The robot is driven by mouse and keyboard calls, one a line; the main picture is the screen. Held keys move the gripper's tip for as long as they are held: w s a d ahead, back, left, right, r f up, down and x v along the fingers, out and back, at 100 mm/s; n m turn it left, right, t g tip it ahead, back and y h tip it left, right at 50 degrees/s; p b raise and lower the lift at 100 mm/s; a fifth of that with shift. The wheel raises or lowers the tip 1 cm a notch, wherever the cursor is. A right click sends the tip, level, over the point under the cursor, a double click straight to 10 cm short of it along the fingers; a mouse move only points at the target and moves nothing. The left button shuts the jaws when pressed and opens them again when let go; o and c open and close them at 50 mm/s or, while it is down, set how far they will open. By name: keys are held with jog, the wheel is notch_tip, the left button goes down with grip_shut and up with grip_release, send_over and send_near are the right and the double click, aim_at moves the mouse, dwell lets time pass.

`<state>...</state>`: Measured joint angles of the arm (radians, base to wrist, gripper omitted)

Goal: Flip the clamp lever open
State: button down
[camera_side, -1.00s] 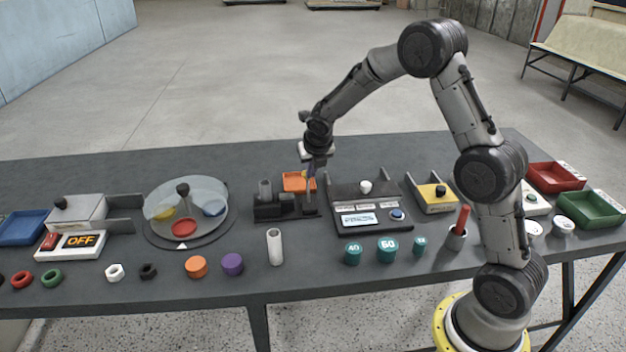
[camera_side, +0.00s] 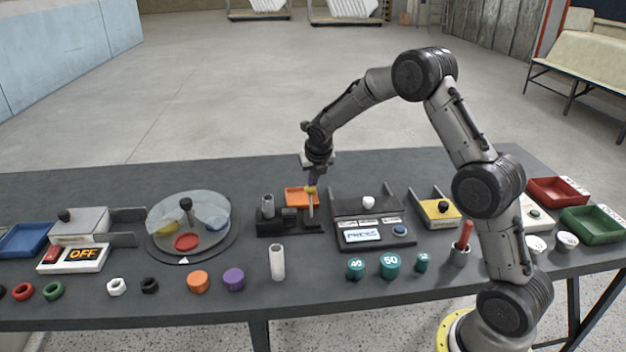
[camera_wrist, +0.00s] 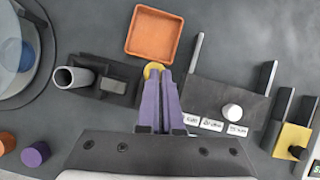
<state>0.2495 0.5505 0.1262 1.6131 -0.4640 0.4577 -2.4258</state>
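The clamp has a dark base (camera_side: 284,226) holding an upright grey tube (camera_side: 268,206); the tube also shows in the wrist view (camera_wrist: 75,78). At the clamp's right end is its lever (camera_side: 311,206), which looks upright and is topped by a yellow knob (camera_wrist: 153,70). My gripper (camera_side: 312,182) points down over the lever end. In the wrist view its purple fingers (camera_wrist: 161,78) are together, with their tips right beside the yellow knob and partly covering it. Whether the tips touch the knob, I cannot tell. Most of the lever is hidden in the wrist view.
An orange tray (camera_side: 297,196) lies just behind the clamp. A dark panel with a white knob (camera_side: 369,203) stands close on the right. A glass-covered turntable (camera_side: 188,226) is on the left. A white cylinder (camera_side: 277,262) stands in front.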

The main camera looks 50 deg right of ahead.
jog(key=shift+w+d+f, duration=0.15)
jog(key=shift+d, duration=0.1)
notch_tip(320, 180, up, 12)
jog(key=d, duration=0.1)
jog(key=shift+s, duration=0.3)
jog(key=shift+a+f, duration=0.1)
dwell(0.3)
